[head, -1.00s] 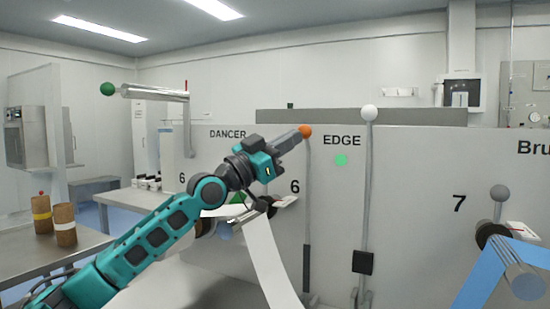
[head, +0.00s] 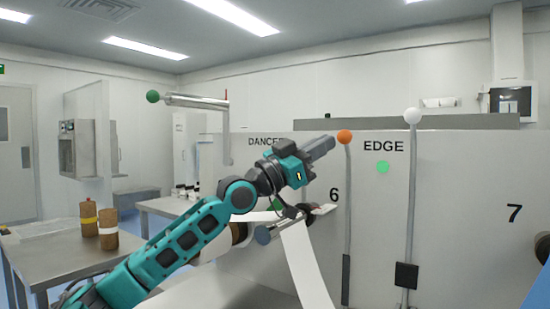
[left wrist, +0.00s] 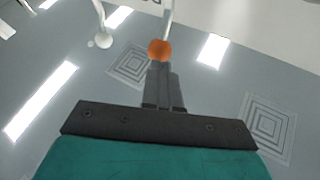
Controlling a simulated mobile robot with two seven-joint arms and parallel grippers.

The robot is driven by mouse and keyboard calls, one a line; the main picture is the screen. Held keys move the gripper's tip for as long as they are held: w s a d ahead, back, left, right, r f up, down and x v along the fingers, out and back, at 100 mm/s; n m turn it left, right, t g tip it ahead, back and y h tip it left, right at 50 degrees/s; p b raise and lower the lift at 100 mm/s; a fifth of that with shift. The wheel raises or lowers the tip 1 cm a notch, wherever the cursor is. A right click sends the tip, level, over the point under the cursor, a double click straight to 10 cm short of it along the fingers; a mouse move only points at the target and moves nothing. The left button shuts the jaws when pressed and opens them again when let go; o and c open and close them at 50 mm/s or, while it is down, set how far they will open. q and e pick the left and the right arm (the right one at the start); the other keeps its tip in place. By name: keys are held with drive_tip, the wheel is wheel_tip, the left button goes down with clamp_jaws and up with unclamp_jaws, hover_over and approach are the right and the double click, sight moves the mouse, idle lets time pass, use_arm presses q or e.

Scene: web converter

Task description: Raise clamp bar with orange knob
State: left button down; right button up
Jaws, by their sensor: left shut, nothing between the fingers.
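The orange knob (head: 344,137) tops a thin upright grey lever (head: 347,215) in front of the panel, left of the EDGE label. My left gripper (head: 330,142) is shut and empty, its fingertips at the left side of the knob. In the left wrist view the orange knob (left wrist: 159,48) sits right at the tips of the closed fingers (left wrist: 160,65). I cannot tell whether they touch. The clamp bar itself I cannot make out clearly. My right gripper is not in view.
A taller lever with a white knob (head: 412,116) stands to the right. A green knob (head: 152,96) ends a horizontal roller at upper left. A white web strip (head: 305,265) hangs below my left arm. A table (head: 60,262) with brown rolls (head: 108,228) stands at left.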

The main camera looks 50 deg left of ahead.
use_arm(q)
drive_tip(key=s+a+b, duration=0.2)
drive_tip(key=s+b, duration=0.2)
drive_tip(key=s, duration=0.7)
drive_tip(key=shift+s+a+f, duration=0.15)
drive_tip(key=shift+a, duration=0.1)
use_arm(e)
drive_tip(key=shift+w+a+f+y, duration=0.25)
drive_tip(key=shift+w+a+f, duration=0.1)
drive_tip(key=shift+a, duration=0.3)
drive_tip(key=shift+w+a+f+y, duration=0.25)
drive_tip(key=shift+w+a, duration=0.1)
drive_tip(key=shift+a, duration=0.25)
